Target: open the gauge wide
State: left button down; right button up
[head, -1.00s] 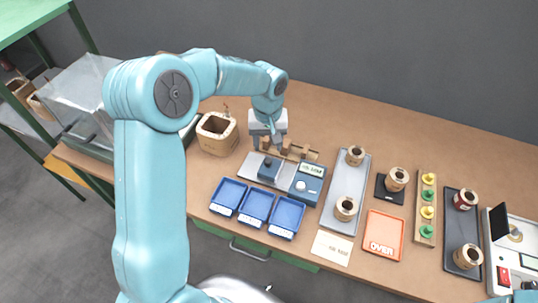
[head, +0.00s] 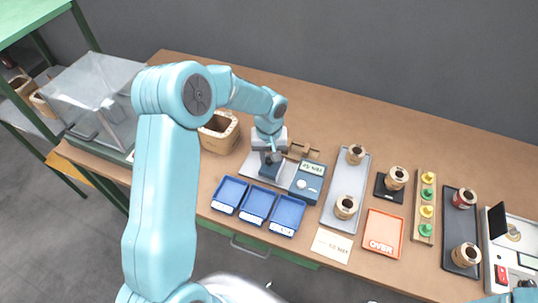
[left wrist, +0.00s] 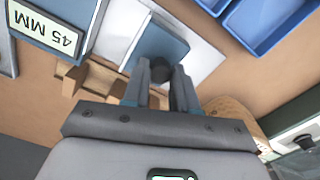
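The gauge lies in the middle of the bench: a light base plate (head: 252,166), a blue readout box (head: 307,181) at its right end and a blue sliding block (head: 270,172) with a dark knob. The left wrist view shows the display (left wrist: 58,34) reading 45 MM and the knob (left wrist: 158,69) on the blue block (left wrist: 178,42). My left gripper (head: 270,156) is down over the block. In the left wrist view its fingers (left wrist: 160,78) flank the knob closely and look shut on it. My right gripper is not in view.
Three blue trays (head: 257,206) stand in front of the gauge. A grey tray (head: 333,213) with coils is to its right, and an orange OVER tray (head: 383,232) beyond. A wooden container (head: 220,134) stands behind left. Wooden pieces (head: 301,149) lie just behind the gauge.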

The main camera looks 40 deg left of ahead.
pick_arm(q)
jog(key=a, duration=0.2)
jog(key=s+a+b, duration=0.1)
jog(key=a, duration=0.1)
jog(key=shift+a, duration=0.2)
jog(key=shift+d, duration=0.15)
jog(key=c, duration=1.3)
grip_release()
jog(key=o, duration=0.4)
jog(key=shift+r, duration=0.25)
notch_tip(320, 180, up, 16)
jog(key=b, duration=0.1)
